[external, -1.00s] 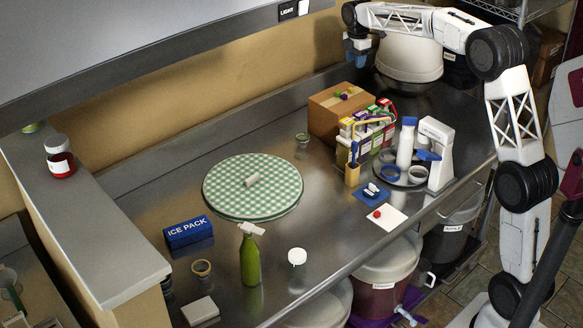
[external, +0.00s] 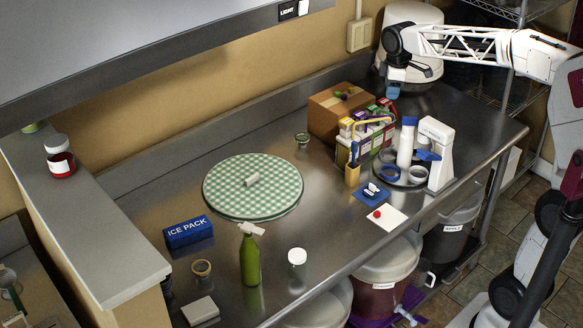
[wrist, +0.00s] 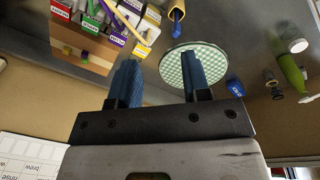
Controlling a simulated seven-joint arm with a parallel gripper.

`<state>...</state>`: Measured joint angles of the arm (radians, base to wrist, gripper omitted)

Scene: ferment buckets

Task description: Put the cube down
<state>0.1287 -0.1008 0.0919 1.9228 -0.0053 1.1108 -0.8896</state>
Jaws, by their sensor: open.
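My gripper (external: 393,92) is open, with nothing seen between its blue fingers. In the external view it is at the back right, right of the cardboard box (external: 326,115) and in front of the white bucket. I cannot tell which one is the task's cube.
A rack of labelled cartons (external: 364,138) stands beside the box. A tray with a white stand (external: 440,155) and bottle is at the right. A round checked mat (external: 230,200) with a small pale roll lies mid-counter.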

